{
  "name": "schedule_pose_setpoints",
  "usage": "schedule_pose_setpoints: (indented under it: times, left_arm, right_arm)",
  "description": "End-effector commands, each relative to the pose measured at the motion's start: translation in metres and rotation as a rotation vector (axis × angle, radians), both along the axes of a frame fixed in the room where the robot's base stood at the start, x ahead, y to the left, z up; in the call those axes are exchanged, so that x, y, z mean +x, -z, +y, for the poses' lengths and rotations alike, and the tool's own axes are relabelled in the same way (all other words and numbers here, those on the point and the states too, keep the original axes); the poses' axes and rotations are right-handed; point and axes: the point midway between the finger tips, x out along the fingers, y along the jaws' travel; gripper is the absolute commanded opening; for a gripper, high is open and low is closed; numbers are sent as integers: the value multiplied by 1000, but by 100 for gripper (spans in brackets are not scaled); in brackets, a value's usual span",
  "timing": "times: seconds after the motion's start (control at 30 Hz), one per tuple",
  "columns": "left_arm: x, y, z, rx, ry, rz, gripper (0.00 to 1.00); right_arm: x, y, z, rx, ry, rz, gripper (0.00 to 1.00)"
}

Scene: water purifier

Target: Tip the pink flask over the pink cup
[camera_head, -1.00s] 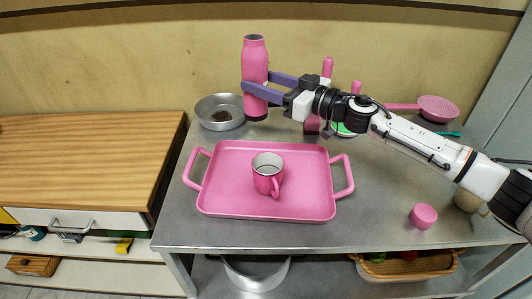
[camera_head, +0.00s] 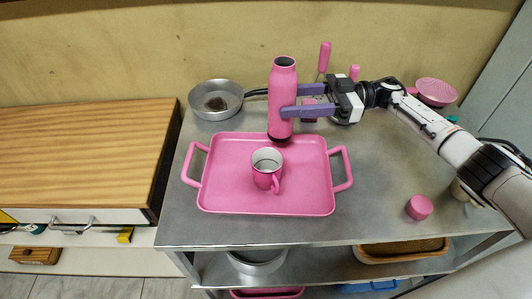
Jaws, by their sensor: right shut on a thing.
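The pink flask (camera_head: 283,90) is upright, with an open top and a dark base. My right gripper (camera_head: 288,103) is shut around its middle from the right, with its purple fingers on the flask. The flask's base shows just behind the pink cup, over the tray's back edge. The pink cup (camera_head: 266,169) stands upright on the pink tray (camera_head: 225,188), with its handle toward the front right. Its pale inside shows no clear contents. My left gripper is not in view.
A metal pan (camera_head: 217,99) stands at the back left. A pink cap (camera_head: 419,207) lies on the right of the metal table (camera_head: 375,190). A pink strainer (camera_head: 437,91) and pink-handled utensils (camera_head: 324,56) are at the back. The table between tray and cap is clear.

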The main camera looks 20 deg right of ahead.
Motion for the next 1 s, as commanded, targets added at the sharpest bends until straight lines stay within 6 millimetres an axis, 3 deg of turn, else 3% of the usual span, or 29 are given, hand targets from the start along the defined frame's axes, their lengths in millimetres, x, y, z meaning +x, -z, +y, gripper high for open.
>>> schedule_pose_setpoints:
  times: [0.43,1.0]
  left_arm:
    - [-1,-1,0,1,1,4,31]
    - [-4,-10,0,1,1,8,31]
  right_arm:
    - [0,-4,1,-32,1,-44,9]
    - [-2,-10,2,-199,3,-268,9]
